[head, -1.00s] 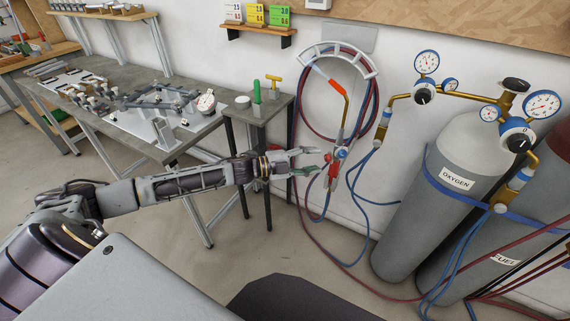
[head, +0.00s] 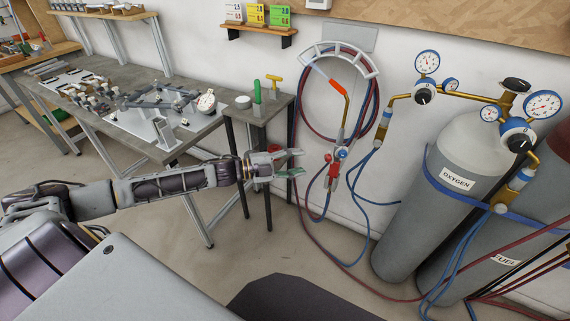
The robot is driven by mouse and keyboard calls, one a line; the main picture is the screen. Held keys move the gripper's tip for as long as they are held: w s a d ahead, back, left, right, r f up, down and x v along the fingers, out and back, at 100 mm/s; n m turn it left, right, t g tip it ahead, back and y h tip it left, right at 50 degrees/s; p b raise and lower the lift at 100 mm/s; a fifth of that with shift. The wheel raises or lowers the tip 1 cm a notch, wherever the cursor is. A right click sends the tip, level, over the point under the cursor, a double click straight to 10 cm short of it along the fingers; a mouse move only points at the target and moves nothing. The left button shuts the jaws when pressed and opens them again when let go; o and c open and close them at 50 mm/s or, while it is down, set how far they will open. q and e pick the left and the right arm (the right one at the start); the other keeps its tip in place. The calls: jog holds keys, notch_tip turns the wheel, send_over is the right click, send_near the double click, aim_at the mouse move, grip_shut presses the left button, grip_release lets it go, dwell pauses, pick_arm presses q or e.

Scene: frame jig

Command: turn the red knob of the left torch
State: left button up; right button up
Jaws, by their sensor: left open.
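How far the knob is turned cannot be made out. My right gripper is not in view.
The grey oxygen cylinder (head: 428,205) stands right of the torch, with gauges above. Hoses (head: 352,262) loop down to the floor. A small side table (head: 262,112) and a workbench with a jig (head: 160,130) are behind my left arm.

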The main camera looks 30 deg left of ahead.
pick_arm(q)
jog(key=shift+v, duration=1.65)
jog(key=shift+s, duration=0.1)
